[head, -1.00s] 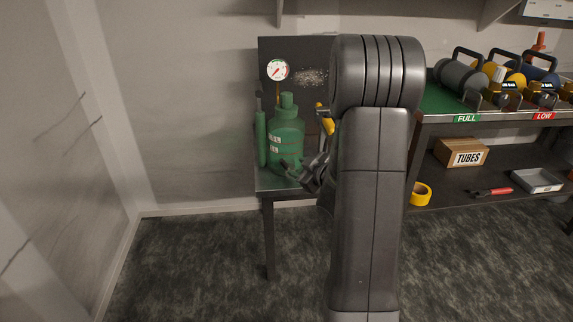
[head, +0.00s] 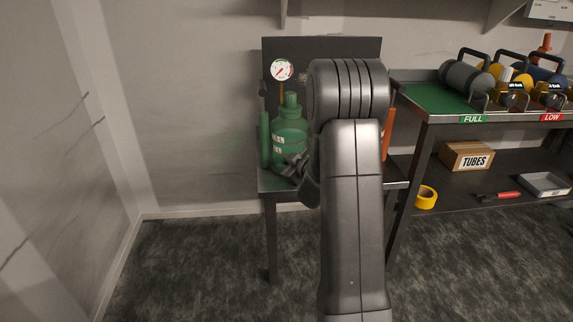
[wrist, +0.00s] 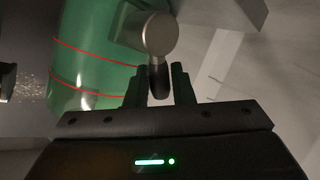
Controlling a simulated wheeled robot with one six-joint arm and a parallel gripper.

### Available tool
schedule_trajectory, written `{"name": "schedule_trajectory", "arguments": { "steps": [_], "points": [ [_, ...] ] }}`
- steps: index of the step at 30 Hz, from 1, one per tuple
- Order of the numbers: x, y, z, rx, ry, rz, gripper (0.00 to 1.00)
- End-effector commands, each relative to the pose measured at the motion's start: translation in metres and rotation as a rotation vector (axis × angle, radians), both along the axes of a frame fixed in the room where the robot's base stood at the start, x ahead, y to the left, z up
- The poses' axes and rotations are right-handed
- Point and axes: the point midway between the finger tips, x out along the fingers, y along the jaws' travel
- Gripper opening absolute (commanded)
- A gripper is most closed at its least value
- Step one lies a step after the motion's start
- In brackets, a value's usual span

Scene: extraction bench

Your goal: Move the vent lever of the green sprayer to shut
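The green sprayer (head: 288,132) stands on a small dark table, partly hidden by my arm on its right. In the wrist view its green body (wrist: 88,50) has thin red lines around it. A round grey metal hub (wrist: 157,34) sits at its side, with a short dark lever (wrist: 160,82) reaching from it toward my gripper. My gripper (wrist: 161,78) is open, with one finger on each side of the lever's end and a narrow gap showing. In the head view my gripper (head: 294,165) is at the sprayer's lower front right.
A pressure gauge (head: 281,70) is on the dark back panel (head: 330,46). An orange object (head: 388,134) shows right of my arm. A shelf bench (head: 440,98) at right holds several cylinders, a TUBES box (head: 467,156) and yellow tape (head: 426,197). The floor at left is clear.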

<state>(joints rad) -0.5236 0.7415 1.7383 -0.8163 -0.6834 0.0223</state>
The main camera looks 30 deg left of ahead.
Motion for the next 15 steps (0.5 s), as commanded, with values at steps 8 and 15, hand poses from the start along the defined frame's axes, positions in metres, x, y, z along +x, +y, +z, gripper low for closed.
{"name": "schedule_trajectory", "arguments": {
  "steps": [8,15],
  "points": [
    [0.0,-0.0003,0.0003,0.004,0.002,0.0,0.0],
    [0.0018,-0.0035,0.0024,0.065,0.042,-0.001,0.0]
  ]
}}
